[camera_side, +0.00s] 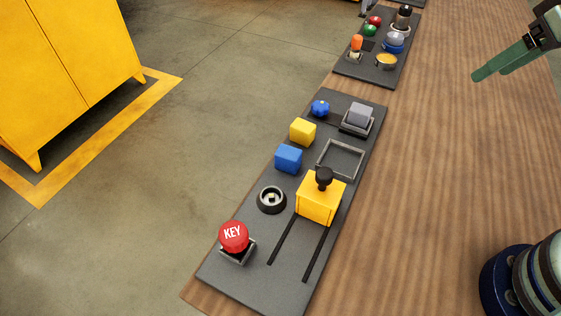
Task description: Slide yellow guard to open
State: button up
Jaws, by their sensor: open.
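The yellow guard (317,201) is a box with a black knob (323,178) on top. It sits on the dark grey panel (230,284), at the upper end of two dark parallel slots (314,254). The slots run down toward the lower left of the picture and are bare below the guard. What lies under the guard is hidden. My gripper (478,77) is at the upper right, above the wooden table and well apart from the guard. Its green fingers point left, and it is open with nothing seen between them.
A red KEY button (233,237), black ring socket (271,199), blue block (288,158), yellow block (303,131), blue knob (320,108), grey square button (358,117) and empty square frame (341,159) share the panel. Another panel (350,67) stands behind.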

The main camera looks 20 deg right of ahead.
jog(key=w+a+n+g+y, duration=0.1)
jog(key=w+a+n+g, duration=0.2)
jog(key=a+n, duration=0.9)
jog(key=n+g+h, duration=0.1)
jog(key=n+g, duration=0.2)
jog(key=n, duration=0.3)
send_over(325, 172)
notch_tip(325, 172, down, 2)
notch_tip(325, 172, down, 12)
jog(key=shift+f, duration=0.25)
grip_shut()
jog(key=shift+r, duration=0.1)
